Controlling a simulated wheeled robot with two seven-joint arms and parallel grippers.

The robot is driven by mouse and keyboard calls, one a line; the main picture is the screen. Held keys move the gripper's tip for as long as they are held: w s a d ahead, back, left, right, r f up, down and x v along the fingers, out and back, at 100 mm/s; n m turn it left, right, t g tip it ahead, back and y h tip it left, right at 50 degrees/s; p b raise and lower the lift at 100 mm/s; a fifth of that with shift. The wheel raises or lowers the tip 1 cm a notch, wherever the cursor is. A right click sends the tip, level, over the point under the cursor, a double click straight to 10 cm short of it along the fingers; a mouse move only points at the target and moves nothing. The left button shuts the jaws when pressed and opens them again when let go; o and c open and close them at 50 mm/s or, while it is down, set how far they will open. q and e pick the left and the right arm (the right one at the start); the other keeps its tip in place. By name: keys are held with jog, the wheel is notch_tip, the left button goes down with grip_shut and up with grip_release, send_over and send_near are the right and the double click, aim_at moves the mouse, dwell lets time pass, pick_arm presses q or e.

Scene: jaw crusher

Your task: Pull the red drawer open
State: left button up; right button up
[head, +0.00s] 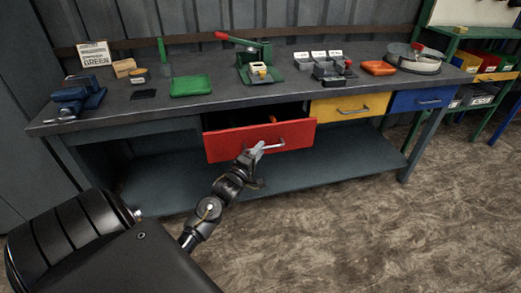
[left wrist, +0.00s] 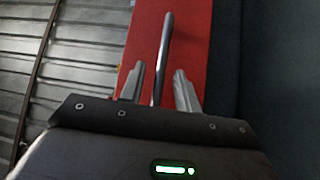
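The red drawer (head: 230,146) is under the workbench and stands partly pulled out, with its dark inside and something orange showing above its front. Its bar handle (head: 283,145) is grey metal. My left gripper (head: 259,148) is at the left part of this handle. In the left wrist view, the red drawer front (left wrist: 194,40) lies ahead and the handle (left wrist: 167,40) runs between the two fingers of my left gripper (left wrist: 159,76). The fingers are apart, with a gap on each side of the handle. My right gripper is not in view.
The workbench (head: 135,107) carries a blue vise (head: 78,97), a green tray (head: 191,86), a green press (head: 255,62) and small bins. The yellow drawer (head: 350,106) and blue drawer (head: 422,99) are shut. The floor in front is clear.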

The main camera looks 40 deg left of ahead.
pick_arm(q)
jog(key=shift+w+a+r, duration=0.1)
jog(key=shift+w+a, duration=0.05)
jog(key=shift+w, duration=0.5)
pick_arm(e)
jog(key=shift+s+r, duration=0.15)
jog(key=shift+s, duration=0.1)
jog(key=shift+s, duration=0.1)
